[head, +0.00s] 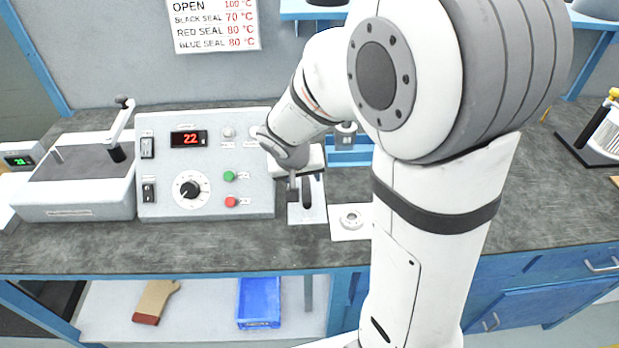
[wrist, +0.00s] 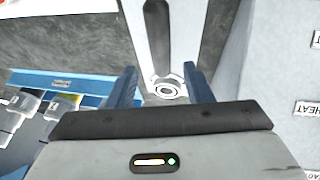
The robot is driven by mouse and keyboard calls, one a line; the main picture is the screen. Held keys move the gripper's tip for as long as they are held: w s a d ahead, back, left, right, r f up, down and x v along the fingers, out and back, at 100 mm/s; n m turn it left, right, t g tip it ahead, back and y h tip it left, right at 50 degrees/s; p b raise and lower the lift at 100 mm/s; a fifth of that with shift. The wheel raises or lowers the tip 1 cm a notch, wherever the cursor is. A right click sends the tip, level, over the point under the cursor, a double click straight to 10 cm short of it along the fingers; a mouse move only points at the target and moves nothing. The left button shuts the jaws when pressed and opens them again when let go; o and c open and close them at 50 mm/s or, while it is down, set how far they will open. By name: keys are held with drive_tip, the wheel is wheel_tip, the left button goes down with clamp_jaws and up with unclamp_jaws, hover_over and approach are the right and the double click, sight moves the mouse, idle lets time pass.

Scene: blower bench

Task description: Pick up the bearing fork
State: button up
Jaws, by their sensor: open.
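My gripper (head: 294,190) is over the narrow pale plate (head: 307,214) to the right of the control box in the head view. In the wrist view my gripper (wrist: 160,85) is open, its two blue-grey fingers apart. A small pale ring-shaped piece (wrist: 168,91) shows between them, at the near end of a long dark strip (wrist: 158,35) on the plate. These look like parts of the bearing fork, but I cannot tell for sure. No contact with the fingers is visible. My gripper body hides what is below.
The control box (head: 205,160) stands close on the left. A square plate with a metal ring (head: 350,218) lies to the right. A blue rack (head: 348,157) with grey parts is behind, partly hidden by my arm. The bench front (head: 190,250) is clear.

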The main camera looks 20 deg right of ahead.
sight(305, 181)
drive_tip(key=shift+x, duration=1.55)
drive_tip(key=shift+a, duration=0.1)
drive_tip(key=shift+c, duration=0.4)
clamp_jaws()
